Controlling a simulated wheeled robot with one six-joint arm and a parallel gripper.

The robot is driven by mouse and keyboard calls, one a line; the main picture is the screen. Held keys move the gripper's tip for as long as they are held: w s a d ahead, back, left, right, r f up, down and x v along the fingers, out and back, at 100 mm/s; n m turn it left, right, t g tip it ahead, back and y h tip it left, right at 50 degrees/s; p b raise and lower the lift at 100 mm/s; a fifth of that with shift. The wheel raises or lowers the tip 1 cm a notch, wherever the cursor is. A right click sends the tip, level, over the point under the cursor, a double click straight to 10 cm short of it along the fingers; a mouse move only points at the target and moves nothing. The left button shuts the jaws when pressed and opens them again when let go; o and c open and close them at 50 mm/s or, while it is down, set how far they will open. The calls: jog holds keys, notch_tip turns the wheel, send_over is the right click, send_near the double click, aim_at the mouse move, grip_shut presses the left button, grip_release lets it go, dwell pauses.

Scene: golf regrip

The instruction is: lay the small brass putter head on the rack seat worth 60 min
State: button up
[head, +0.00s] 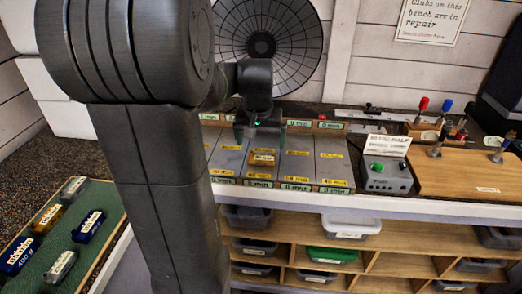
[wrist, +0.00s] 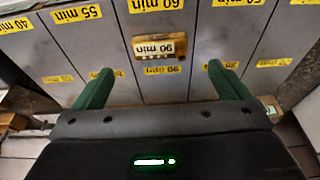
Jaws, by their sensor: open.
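The small brass putter head (wrist: 160,46) lies on a grey seat of the rack, in the column at the middle of the wrist view. My gripper (wrist: 160,70) is open and empty. Its two green fingers stand wide apart, with the brass head beyond and between their tips. In the head view my gripper (head: 258,133) is above the back of the rack.
Neighbouring rack seats (head: 298,167) with yellow labels look empty. A grey control box (head: 387,176) with a green button stands right of the rack. A wooden board (head: 470,176) with tools lies farther right. Several labelled blocks lie on a green tray (head: 50,225) at left.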

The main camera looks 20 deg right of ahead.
jog(key=v, duration=0.5)
dwell(2.2)
